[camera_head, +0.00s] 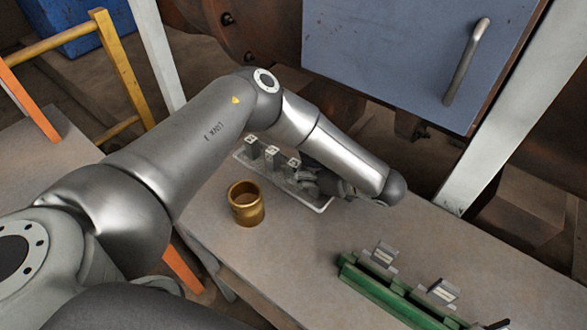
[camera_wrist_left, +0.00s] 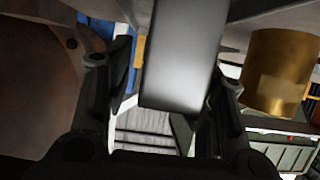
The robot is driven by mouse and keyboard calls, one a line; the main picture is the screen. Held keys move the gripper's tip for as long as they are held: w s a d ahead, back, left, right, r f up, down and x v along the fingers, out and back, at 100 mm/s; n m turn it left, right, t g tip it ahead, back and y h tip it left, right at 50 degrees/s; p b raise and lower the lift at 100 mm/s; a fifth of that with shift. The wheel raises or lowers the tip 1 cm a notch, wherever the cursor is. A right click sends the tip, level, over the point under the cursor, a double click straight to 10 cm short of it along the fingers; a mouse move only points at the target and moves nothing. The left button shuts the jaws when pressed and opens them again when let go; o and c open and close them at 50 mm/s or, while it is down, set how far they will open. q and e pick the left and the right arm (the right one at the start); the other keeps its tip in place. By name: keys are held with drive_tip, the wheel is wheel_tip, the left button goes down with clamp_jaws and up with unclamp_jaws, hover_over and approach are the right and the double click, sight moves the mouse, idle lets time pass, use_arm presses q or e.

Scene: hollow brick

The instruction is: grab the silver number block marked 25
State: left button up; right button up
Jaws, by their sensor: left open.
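In the head view, several small silver blocks, among them one at the left end (camera_head: 253,147), one in the middle (camera_head: 271,155) and one further right (camera_head: 292,163), stand in a row on a pale tray (camera_head: 320,208). Their numbers are too small to read, so I cannot tell which is 25. My left gripper (camera_head: 311,180) is low over the tray's right part, partly hidden by its arm. In the left wrist view, a smooth grey metal piece (camera_wrist_left: 182,60) shows between the open fingers of my left gripper (camera_wrist_left: 172,95), with no number visible on it.
A brass cup (camera_head: 245,203) stands on the table (camera_head: 300,255) just left of the tray; it also shows in the wrist view (camera_wrist_left: 278,75). A green holder (camera_head: 390,295) with silver blocks lies at the lower right. A blue-grey panel (camera_head: 410,55) rises behind.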

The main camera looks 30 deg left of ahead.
use_arm(q)
drive_tip(key=shift+d, duration=0.1)
drive_tip(key=shift+c, duration=1)
clamp_jaws()
